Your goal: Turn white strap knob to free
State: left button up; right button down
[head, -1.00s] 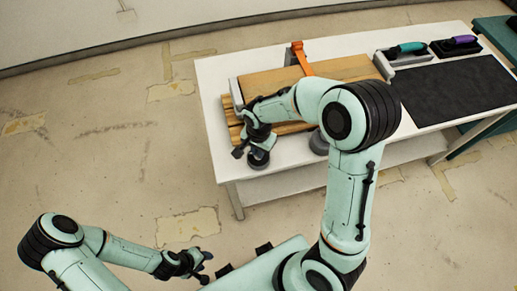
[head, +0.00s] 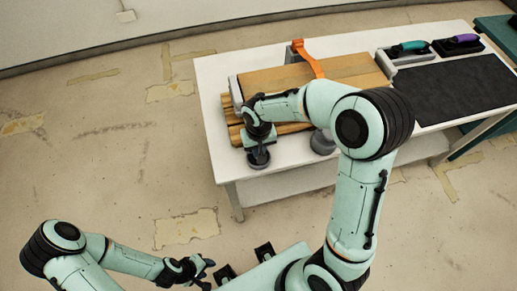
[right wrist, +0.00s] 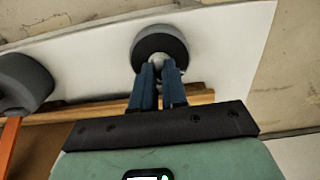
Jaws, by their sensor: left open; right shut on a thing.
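The white strap knob (head: 259,161), a dark round knob, stands at the front left of the white table, by the end of the wooden boards (head: 290,128). It also shows in the right wrist view (right wrist: 160,42), with a pale rounded part under the fingers. My right gripper (right wrist: 159,70) is shut on this knob, its two blue fingers close together over the middle. The white strap (head: 235,90) shows at the left end of the boards; my arm hides part of it. My left gripper (head: 202,271) is open and empty, low in the head view, away from the table.
A second grey knob (head: 322,142) stands to the right, beside the orange strap (head: 309,60); it shows at the left of the right wrist view (right wrist: 24,82). A black mat (head: 455,88) and teal- and purple-handled tools (head: 408,48) lie farther right on the table (head: 215,120).

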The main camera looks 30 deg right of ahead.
jog(key=n, duration=0.4)
jog(key=shift+n, duration=0.3)
pick_arm(q)
jog(key=shift+s+f, duration=0.1)
jog(key=shift+f, duration=0.05)
pick_arm(e)
jog(key=shift+n, duration=2.2)
jog(key=c, duration=1.2)
grip_release()
jog(key=shift+o, duration=0.2)
jog(key=shift+r, duration=0.1)
pick_arm(q)
jog(key=shift+w+r+p, duration=0.6)
jog(key=shift+r, duration=0.25)
pick_arm(e)
notch_tip(320, 180, up, 13)
jog(key=shift+r, duration=0.15)
